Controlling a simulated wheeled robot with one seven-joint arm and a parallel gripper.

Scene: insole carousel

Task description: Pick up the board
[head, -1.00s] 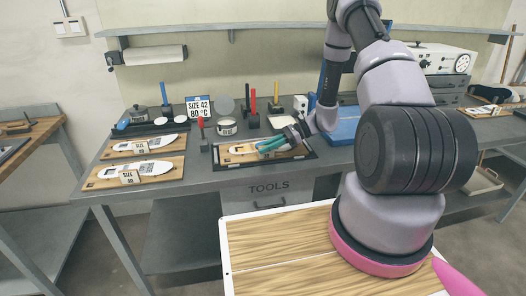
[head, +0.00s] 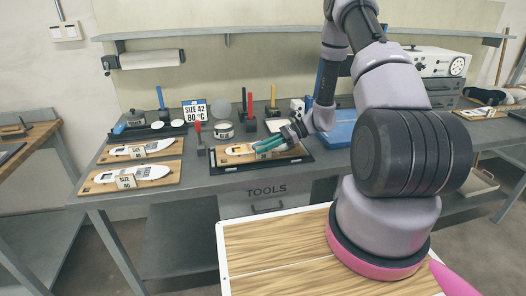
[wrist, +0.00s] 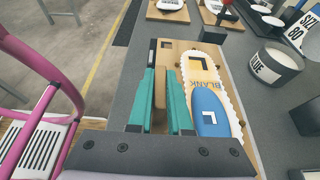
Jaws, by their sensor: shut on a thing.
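The board (head: 226,161) is a light wooden plate in a black tray (head: 262,169) on the grey workbench. In the wrist view the board (wrist: 245,150) carries a pale insole marked BLANK (wrist: 203,75) and a blue piece (wrist: 209,112). My gripper (head: 258,150) reaches in from the right. In the wrist view its teal fingers (wrist: 163,75) are shut along the board's side, with a wooden part between them. My gripper hides part of the board in the head view. I cannot tell if the board is clear of the tray.
Two similar boards with white insoles (head: 141,149) (head: 132,177) lie to the left. A tin labelled GLUE (wrist: 275,68) and a red-handled tool (head: 199,140) stand close by. A wood-topped surface (head: 290,255) is in front.

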